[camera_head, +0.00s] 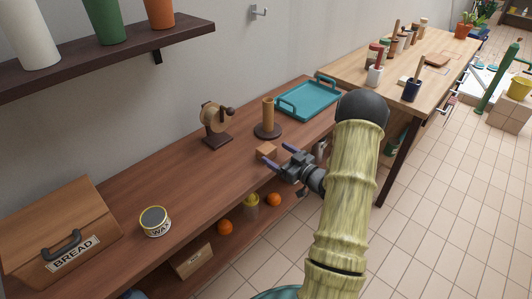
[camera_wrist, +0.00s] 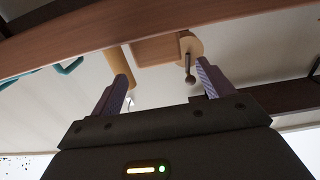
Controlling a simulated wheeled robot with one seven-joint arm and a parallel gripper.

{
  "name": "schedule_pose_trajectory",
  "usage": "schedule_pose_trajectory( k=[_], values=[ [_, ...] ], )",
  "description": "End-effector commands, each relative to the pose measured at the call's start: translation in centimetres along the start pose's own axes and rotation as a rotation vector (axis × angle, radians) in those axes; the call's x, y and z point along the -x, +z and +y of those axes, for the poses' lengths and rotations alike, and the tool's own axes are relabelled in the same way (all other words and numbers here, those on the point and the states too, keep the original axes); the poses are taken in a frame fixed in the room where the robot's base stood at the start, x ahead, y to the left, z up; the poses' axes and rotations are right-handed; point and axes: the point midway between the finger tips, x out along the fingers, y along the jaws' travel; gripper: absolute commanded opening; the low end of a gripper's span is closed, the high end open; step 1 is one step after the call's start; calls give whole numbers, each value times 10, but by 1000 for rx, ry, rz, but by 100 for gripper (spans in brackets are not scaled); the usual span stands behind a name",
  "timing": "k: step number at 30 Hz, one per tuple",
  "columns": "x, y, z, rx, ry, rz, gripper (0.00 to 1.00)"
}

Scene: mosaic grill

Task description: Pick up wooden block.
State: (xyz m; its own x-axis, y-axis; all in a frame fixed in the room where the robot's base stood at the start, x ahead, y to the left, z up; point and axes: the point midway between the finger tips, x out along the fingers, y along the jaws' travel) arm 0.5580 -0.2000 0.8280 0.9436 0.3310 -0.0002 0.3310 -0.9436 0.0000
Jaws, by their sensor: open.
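A small light-brown wooden block (camera_head: 265,151) lies on the wooden counter, near the front edge and just in front of the upright cylinder on its round base. My gripper (camera_head: 279,155) is open, at the front edge of the counter, with its fingers pointing toward the block. In the wrist view the block (camera_wrist: 158,50) appears beyond the fingertips, roughly in line with the gap between them. My gripper (camera_wrist: 165,82) is empty there, and I see no contact with the block. The wrist picture looks upside down, with the counter at the top.
The tan cylinder (camera_head: 267,113) stands close behind the block. A wheel-shaped dispenser (camera_head: 215,124) is to its left and a teal tray (camera_head: 308,101) to its right. A wax tin (camera_head: 155,221) and bread box (camera_head: 61,240) are farther left. Oranges (camera_head: 225,227) sit on the lower shelf.

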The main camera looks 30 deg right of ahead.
Motion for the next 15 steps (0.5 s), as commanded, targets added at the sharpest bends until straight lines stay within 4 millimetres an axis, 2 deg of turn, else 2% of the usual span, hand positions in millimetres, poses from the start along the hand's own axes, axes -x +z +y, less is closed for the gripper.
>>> schedule_pose_trajectory(
  k=[10,15],
  values=[
    [-43,6,0,1,-3,0,80],
    [-52,6,0,0,-1,0,80]
  ],
)
